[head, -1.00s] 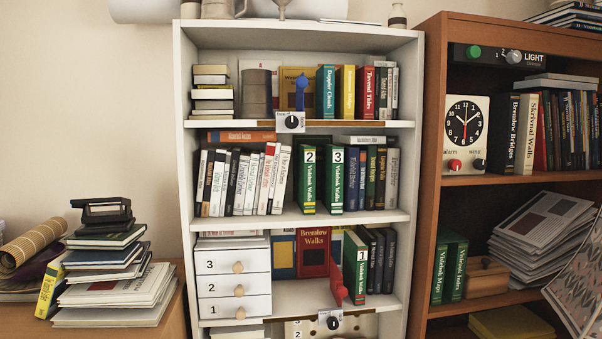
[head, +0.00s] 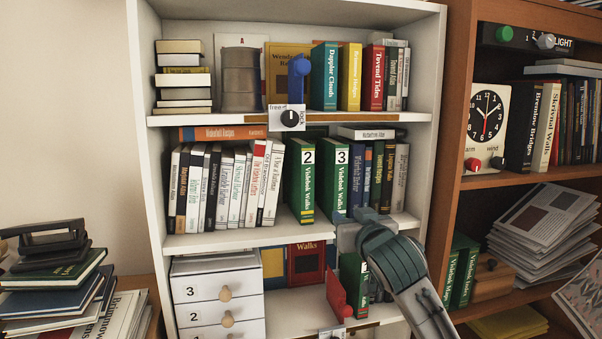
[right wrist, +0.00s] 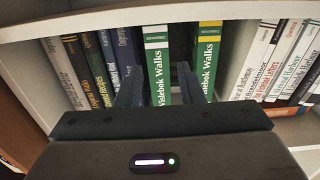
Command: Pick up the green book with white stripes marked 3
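The green book marked 3 (head: 341,182), with white bands on its spine, stands upright on the middle shelf. A similar green book marked 2 (head: 306,185) stands to its left, with a narrow gap between them. My right gripper (head: 355,213) is low in front of book 3's bottom right part. In the right wrist view, which is turned over, its open fingers (right wrist: 160,88) lie on either side of the spine of book 3 (right wrist: 157,60); one points at the gap toward book 2 (right wrist: 206,55). I cannot tell whether they touch it. My left gripper is not in view.
Blue and dark books (head: 367,175) stand right of book 3; white-spined books (head: 235,185) stand left of book 2. The shelf board (head: 240,240) runs below. A red upright piece (head: 339,295) and white drawers (head: 217,290) are on the shelf below.

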